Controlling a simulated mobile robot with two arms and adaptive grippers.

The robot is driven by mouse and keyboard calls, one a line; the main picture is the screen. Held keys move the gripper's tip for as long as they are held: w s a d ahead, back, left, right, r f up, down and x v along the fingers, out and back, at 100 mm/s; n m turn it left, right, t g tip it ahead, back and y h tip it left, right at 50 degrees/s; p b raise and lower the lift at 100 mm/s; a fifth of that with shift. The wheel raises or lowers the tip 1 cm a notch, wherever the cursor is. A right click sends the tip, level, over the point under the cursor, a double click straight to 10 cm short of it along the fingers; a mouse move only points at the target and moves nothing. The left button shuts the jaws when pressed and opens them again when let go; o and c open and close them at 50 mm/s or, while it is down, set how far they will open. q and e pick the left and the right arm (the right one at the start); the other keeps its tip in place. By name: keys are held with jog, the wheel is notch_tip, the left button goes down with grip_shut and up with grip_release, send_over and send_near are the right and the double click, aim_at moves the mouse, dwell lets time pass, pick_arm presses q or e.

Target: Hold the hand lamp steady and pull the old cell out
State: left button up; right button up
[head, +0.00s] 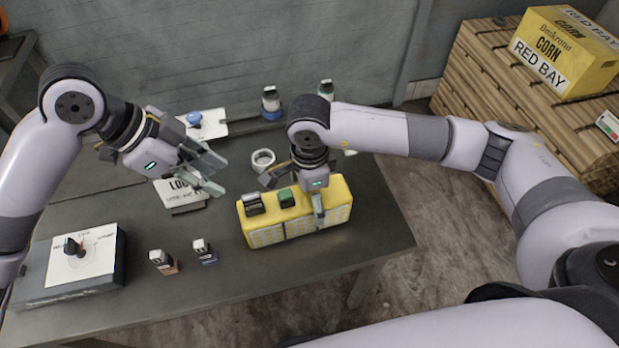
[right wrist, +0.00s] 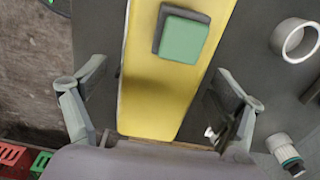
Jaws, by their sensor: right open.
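The yellow hand lamp (head: 275,232) lies on the dark table, its long side facing me. A dark block with a grey top (head: 253,204), which looks like a cell, stands up from its left part. A green square button (head: 286,197) is beside it; it also shows in the right wrist view (right wrist: 182,38). My right gripper (head: 296,192) is above the lamp's right part, open, with one finger on each side of the yellow body (right wrist: 150,90). My left gripper (head: 219,176) is open and empty in the air, left of and behind the lamp.
Two small cells, one reddish (head: 163,262) and one blue (head: 205,252), stand left of the lamp. A grey box with a dial (head: 85,282) is at far left. A white ring (head: 263,159) and bottles (head: 271,103) stand behind. The table front right is clear.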

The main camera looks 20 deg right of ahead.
aim_at(250, 197)
jog(key=shift+f, duration=2.35)
jog(key=shift+c, duration=0.5)
jog(key=c, duration=1.6)
pick_arm(q)
jog(key=shift+o, duration=0.6)
jog(key=shift+d+r, duration=0.1)
jog(key=shift+d, duration=0.1)
pick_arm(e)
jog(key=shift+c, duration=0.2)
pick_arm(q)
jog(key=d+f+y, duration=0.1)
jog(key=f, duration=0.2)
jog(key=d+f+y, duration=0.1)
jog(key=d+f, duration=0.1)
jog(key=f, duration=0.2)
jog(key=d+f+y, duration=0.2)
jog(key=f, duration=0.1)
jog(key=shift+s+d+f, duration=0.15)
jog(key=shift+f, duration=0.05)
